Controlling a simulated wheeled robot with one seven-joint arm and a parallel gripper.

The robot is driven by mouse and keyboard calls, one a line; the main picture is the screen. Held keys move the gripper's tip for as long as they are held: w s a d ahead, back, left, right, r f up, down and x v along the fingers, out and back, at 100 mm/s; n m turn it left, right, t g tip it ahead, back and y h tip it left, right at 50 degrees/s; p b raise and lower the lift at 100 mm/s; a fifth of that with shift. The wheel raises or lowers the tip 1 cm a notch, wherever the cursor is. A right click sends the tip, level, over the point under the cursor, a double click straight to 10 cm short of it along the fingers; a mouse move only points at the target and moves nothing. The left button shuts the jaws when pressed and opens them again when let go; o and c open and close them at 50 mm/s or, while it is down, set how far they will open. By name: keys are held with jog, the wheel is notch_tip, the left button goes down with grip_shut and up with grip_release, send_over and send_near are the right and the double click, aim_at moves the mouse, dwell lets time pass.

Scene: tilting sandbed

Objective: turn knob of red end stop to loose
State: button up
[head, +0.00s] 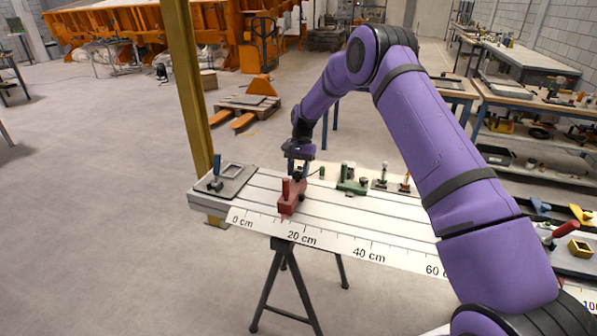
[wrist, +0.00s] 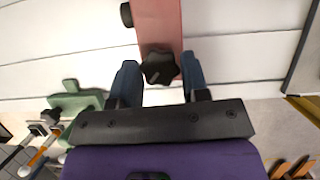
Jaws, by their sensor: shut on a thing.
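The red end stop (head: 291,201) sits on the white slotted bed (head: 330,216) near the 20 cm mark, with an upright red handle at its front. In the wrist view its pale red body (wrist: 160,22) runs up from the gripper. Its black lobed knob (wrist: 160,67) lies between the two blue-grey fingers of my gripper (wrist: 160,74), which are shut on it. In the head view my gripper (head: 299,166) is over the rear of the red end stop, and the knob is mostly hidden. The knob's loose or tight state cannot be read.
A green end stop (head: 352,182) stands to the right on the bed, and also shows in the wrist view (wrist: 75,101). Small upright pins (head: 383,175) stand beyond it. A grey plate (head: 226,182) with a blue handle is at the left end. A yellow post (head: 188,85) rises behind.

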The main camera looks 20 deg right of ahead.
jog(key=n+h, duration=0.1)
jog(key=n, duration=0.3)
jog(key=shift+w+a+g+h, duration=0.1)
jog(key=shift+g+h, duration=0.2)
jog(key=shift+h, duration=0.1)
jog(key=shift+n+h, duration=0.7)
jog(key=shift+n, duration=1.4)
jog(key=shift+a, duration=0.1)
jog(key=o, duration=0.9)
jog(key=v, duration=1)
jog(key=shift+w+a+r, duration=0.1)
jog(key=shift+w+r, duration=0.1)
jog(key=shift+r, duration=0.1)
jog(key=shift+r, duration=0.1)
